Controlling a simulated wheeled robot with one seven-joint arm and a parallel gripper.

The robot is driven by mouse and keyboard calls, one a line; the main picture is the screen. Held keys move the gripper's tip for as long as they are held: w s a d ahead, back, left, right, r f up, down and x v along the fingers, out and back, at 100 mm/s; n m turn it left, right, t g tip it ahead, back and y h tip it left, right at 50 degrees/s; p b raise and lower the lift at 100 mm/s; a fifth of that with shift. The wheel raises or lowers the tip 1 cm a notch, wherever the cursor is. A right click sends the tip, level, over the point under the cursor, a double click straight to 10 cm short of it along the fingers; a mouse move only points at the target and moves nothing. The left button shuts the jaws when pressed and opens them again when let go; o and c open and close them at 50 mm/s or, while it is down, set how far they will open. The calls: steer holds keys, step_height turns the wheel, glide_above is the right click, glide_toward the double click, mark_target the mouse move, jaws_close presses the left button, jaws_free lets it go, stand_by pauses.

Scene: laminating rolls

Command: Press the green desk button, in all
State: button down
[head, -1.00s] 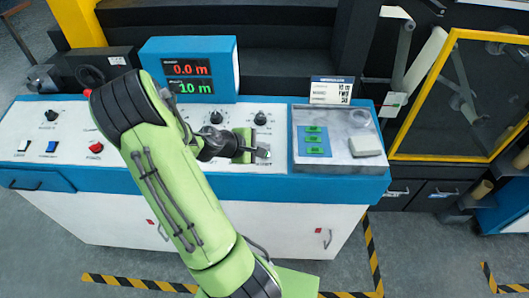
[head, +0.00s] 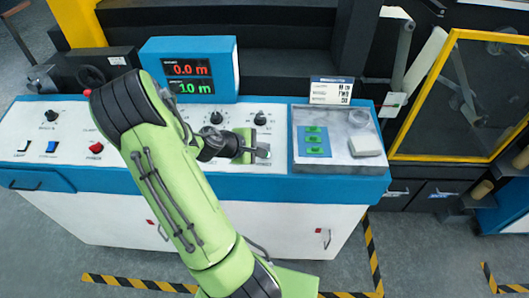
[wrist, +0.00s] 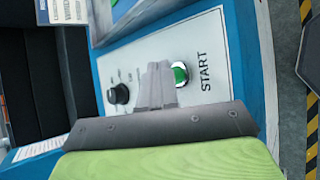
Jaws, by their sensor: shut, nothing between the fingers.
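The green button (wrist: 181,74) shows in the wrist view, round with a pale metal ring, beside the word START on a light panel. My gripper (wrist: 157,70) is shut and empty, its grey fingers pointing at the panel right beside the button and covering part of its edge. I cannot tell whether the fingertips touch the button or the panel. In the head view my gripper (head: 263,154) is low over the right part of the white console top, and the button is hidden there.
The blue-edged console (head: 240,187) carries several black knobs, a red button (head: 96,147) and a blue one (head: 52,146). A display box (head: 188,70) reads 0.0 m and 10 m. A tray (head: 345,162) with green pieces lies to the right of my gripper.

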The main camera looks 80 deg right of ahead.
stand_by(0.3)
steer(key=shift+d+f+b, duration=0.1)
steer(key=shift+f+b, duration=0.2)
steer(key=shift+f, duration=0.15)
